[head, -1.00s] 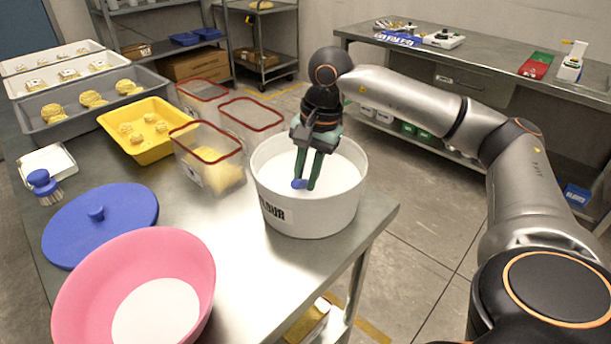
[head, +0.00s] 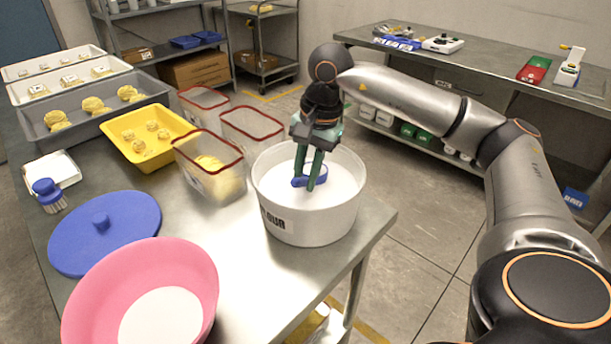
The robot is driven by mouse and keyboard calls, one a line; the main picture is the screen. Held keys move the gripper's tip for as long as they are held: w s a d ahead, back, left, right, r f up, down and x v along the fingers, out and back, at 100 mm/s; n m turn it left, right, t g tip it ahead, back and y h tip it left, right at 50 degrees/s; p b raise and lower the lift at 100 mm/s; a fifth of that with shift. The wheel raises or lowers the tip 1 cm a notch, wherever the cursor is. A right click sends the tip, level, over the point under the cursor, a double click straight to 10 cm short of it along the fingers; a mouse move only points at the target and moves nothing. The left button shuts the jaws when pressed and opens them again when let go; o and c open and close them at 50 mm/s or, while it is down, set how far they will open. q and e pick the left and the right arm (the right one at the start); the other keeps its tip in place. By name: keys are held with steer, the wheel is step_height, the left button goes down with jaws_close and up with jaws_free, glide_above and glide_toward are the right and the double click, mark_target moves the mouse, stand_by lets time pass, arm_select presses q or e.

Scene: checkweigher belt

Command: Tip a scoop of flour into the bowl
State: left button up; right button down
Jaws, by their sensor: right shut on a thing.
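A white tub marked as flour (head: 308,222) stands near the right edge of the steel table, with white flour (head: 343,178) inside. My right gripper (head: 311,180) points down into the tub, its green fingers shut on a blue scoop (head: 314,173). The scoop sits at the flour surface; its lower part is hard to make out. A pink bowl (head: 190,255) with a white area at its bottom stands at the front left of the table, apart from the tub. My left gripper is not in view.
A blue lid (head: 130,237) lies left of the tub, behind the bowl. A blue brush (head: 48,192), a yellow tray (head: 120,128) and clear red-rimmed containers (head: 232,192) stand farther back. Bare steel (head: 245,270) shows between bowl and tub.

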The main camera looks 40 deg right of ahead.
mark_target(306, 178)
steer(key=shift+r, duration=0.5)
steer(key=shift+r+p, duration=0.6)
steer(key=shift+p, duration=0.15)
steer(key=shift+r+p, duration=0.7)
steer(key=shift+r, duration=0.2)
steer(key=shift+r+p, duration=0.95)
steer(key=shift+r, duration=0.2)
steer(key=shift+r+p, duration=0.45)
steer(key=shift+r, duration=0.4)
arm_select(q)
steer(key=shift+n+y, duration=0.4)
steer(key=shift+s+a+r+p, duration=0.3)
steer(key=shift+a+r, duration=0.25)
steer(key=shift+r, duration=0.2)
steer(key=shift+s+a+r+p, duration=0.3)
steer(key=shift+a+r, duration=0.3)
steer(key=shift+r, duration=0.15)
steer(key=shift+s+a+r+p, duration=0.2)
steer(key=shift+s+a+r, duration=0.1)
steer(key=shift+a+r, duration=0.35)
arm_select(e)
steer(key=shift+r, duration=0.7)
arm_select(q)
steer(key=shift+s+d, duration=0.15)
arm_select(e)
steer(key=shift+s+f, duration=0.1)
